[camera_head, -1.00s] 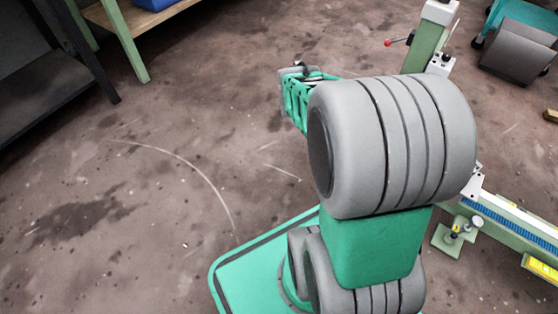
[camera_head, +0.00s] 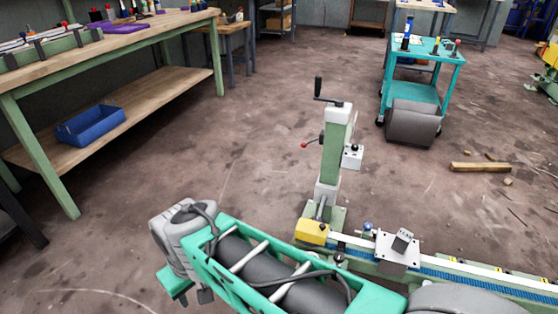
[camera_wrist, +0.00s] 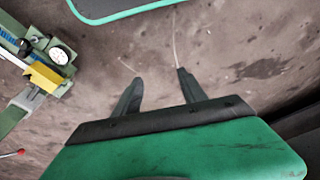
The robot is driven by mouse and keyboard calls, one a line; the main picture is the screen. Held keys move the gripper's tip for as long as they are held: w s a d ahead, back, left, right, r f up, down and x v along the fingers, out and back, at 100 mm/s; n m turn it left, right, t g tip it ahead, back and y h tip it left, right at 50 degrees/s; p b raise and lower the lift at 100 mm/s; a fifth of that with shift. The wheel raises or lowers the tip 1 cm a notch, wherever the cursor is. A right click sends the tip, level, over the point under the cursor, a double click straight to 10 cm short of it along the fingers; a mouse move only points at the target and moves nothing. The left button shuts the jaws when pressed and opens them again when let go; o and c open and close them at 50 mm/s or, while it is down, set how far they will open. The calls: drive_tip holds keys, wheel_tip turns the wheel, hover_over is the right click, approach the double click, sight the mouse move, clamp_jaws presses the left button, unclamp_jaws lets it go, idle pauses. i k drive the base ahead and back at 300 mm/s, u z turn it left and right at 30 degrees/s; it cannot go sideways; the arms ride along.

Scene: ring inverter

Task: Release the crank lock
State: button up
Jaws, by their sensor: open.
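A pale green post (camera_head: 335,150) stands on the machine's left end. A black crank (camera_head: 329,92) with an upright handle sits on its top. A thin lever with a red knob (camera_head: 304,145) sticks out from the post's left side; which part is the crank lock is not marked. The red knob also shows at the lower left of the wrist view (camera_wrist: 20,152). My gripper (camera_wrist: 160,75) is open and empty over bare floor, apart from the post and the lever. In the head view my arm crosses the bottom, left of and nearer than the post.
A yellow block (camera_head: 312,232) sits at the post's foot, beside a long rail with a blue strip (camera_head: 450,277). A workbench (camera_head: 120,38) with a blue bin (camera_head: 90,125) stands left. A teal cart (camera_head: 425,65) stands back right. Floor between bench and post is clear.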

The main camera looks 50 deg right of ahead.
sight(303, 145)
drive_tip(key=u, duration=0.95)
drive_tip(key=i, duration=1.85)
drive_tip(key=z, duration=3.55)
drive_tip(key=k, duration=0.55)
drive_tip(key=z, duration=0.3)
drive_tip(key=i, duration=0.75)
drive_tip(key=u, duration=0.4)
